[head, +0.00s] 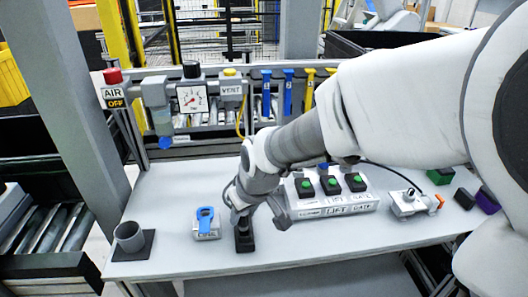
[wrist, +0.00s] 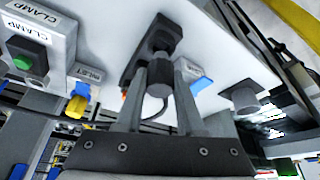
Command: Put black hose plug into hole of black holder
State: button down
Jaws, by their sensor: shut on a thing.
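My gripper (head: 243,210) points down over the front middle of the white bench. In the wrist view its fingers (wrist: 160,95) are shut around the dark hose plug (wrist: 160,75), and a thin black hose (wrist: 151,110) curves down beside it. The black holder (head: 244,243) stands on the bench directly below my gripper; it also shows in the wrist view (wrist: 132,63), in line with the plug. The plug's end meets or overlaps the holder in the picture; I cannot tell how deep it sits. The holder's hole is hidden.
A white block with a blue lever (head: 206,222) stands just left. A grey cup on a black plate (head: 130,238) is further left. A white box with green buttons (head: 331,192) stands close on the right. A gauge panel (head: 192,100) lines the back.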

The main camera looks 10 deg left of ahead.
jog(key=shift+f+b, duration=1.3)
jog(key=shift+f, duration=0.15)
dwell(0.3)
jog(key=shift+c, duration=2.2)
grip_release()
jog(key=p+v, duration=0.3)
jog(key=v, duration=1.4)
jog(key=shift+r, duration=0.25)
jog(key=s+d+r+m+t+h+p, duration=0.1)
jog(key=s+d+m, duration=0.3)
jog(key=d, duration=0.5)
jog(key=s+d+r+m+t+h+p, duration=0.1)
jog(key=s+d+m, duration=0.3)
jog(key=d, duration=0.6)
jog(key=shift+s+h+p, duration=0.3)
jog(key=shift+h+p, duration=0.2)
jog(key=shift+p, duration=0.15)
